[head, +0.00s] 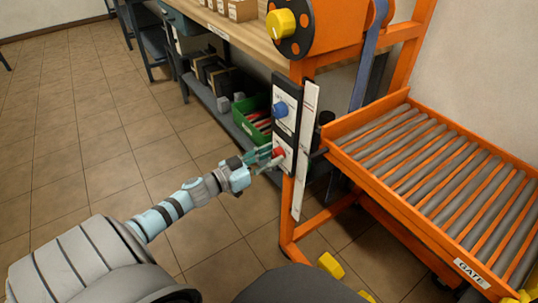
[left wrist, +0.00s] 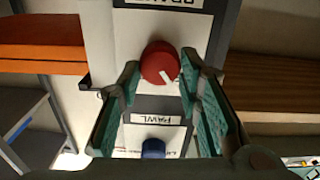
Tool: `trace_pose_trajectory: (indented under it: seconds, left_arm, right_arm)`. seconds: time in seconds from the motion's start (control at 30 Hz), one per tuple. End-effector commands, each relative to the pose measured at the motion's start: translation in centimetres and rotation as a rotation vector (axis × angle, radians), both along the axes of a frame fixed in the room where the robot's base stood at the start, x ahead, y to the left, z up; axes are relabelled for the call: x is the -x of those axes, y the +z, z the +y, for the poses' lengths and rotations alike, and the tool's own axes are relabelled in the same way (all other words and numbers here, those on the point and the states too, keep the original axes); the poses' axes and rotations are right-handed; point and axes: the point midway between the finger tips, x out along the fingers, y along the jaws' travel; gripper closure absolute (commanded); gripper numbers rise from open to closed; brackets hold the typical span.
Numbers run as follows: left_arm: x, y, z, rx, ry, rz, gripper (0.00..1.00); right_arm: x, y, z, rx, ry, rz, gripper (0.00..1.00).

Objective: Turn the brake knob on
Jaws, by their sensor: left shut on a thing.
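The red knob (head: 279,152) sits on the lower part of a white and dark control panel on an orange post. In the left wrist view the red knob (left wrist: 160,63) has a white pointer mark slanting down to the right. My left gripper (head: 271,157) reaches the panel from the left. In the left wrist view its teal-padded fingers (left wrist: 160,80) are shut on the red knob, one on each side. A blue knob (head: 280,109) sits higher on the panel. The blue knob (left wrist: 153,148) also shows in the left wrist view, near a PAWL label (left wrist: 158,118). The label by the red knob is cut off.
An orange roller conveyor (head: 345,151) marked GATE stands right of the post. An orange drum with a yellow knob (head: 281,24) is above the panel. A green bin (head: 243,121) sits on a low shelf behind. The tiled floor at left is clear.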

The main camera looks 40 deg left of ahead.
Motion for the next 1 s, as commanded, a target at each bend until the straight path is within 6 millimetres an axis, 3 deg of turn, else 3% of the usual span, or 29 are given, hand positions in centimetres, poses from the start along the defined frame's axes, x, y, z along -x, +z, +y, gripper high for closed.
trace_pose_trajectory:
  seconds: [0.63, 1.0]
  left_arm:
    - [0.1, 0.0, -0.2, -0.56, 0.0, -0.168, 0.96]
    - [0.1, -0.2, -0.3, -0.898, 0.0, -0.268, 0.96]
  right_arm:
    - [3.8, 1.1, -1.4, 0.029, 0.031, 0.07, 0.6]
    - [4.8, 1.2, -2.1, 0.04, 0.04, 0.086, 0.6]
